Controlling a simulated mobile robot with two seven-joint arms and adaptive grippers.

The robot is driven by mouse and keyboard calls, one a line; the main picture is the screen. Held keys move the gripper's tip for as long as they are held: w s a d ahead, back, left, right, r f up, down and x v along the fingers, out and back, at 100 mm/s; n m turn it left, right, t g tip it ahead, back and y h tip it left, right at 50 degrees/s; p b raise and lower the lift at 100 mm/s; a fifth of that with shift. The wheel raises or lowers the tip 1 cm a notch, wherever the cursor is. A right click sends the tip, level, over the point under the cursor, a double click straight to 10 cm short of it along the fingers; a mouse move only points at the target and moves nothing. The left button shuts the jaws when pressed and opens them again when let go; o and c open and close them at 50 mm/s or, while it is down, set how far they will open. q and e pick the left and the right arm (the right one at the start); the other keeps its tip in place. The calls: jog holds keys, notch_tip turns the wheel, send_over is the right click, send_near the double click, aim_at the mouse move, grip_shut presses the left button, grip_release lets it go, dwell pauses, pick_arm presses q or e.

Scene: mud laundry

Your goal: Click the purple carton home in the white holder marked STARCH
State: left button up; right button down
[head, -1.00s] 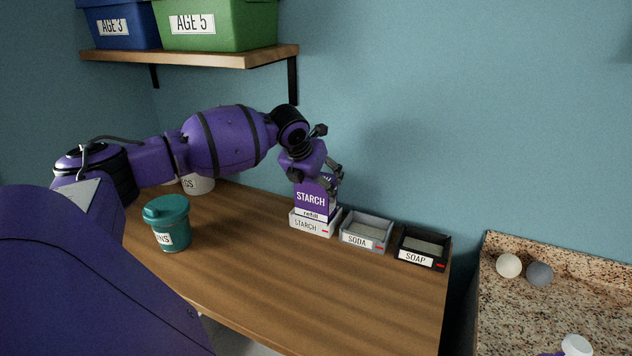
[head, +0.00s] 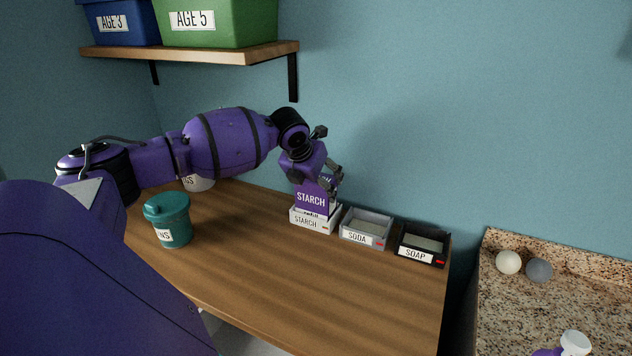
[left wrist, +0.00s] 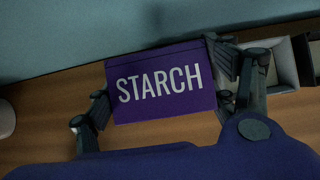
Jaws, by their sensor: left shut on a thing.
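The purple carton (head: 311,199), marked STARCH, stands upright in the white holder (head: 313,223) marked STARCH on the wooden counter. The holder's front wall hides the carton's lower part, and only the top of its "refill" band shows above the rim. My left gripper (head: 325,179) is shut on the carton's upper part from above. In the left wrist view the carton (left wrist: 160,82) sits between the two fingers of that gripper (left wrist: 165,105). Whether the carton is fully seated cannot be told. My right gripper is not in view.
A grey SODA holder (head: 366,229) and a black SOAP holder (head: 421,247) stand to the right of the white one. A teal lidded canister (head: 168,220) stands at the left. The counter (head: 300,275) in front is clear. A shelf (head: 190,54) hangs above.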

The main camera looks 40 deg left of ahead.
pick_arm(q)
jog(key=shift+f, duration=0.15)
jog(key=o, duration=1.7)
jog(key=shift+c, duration=0.2)
jog(key=v, duration=1.2)
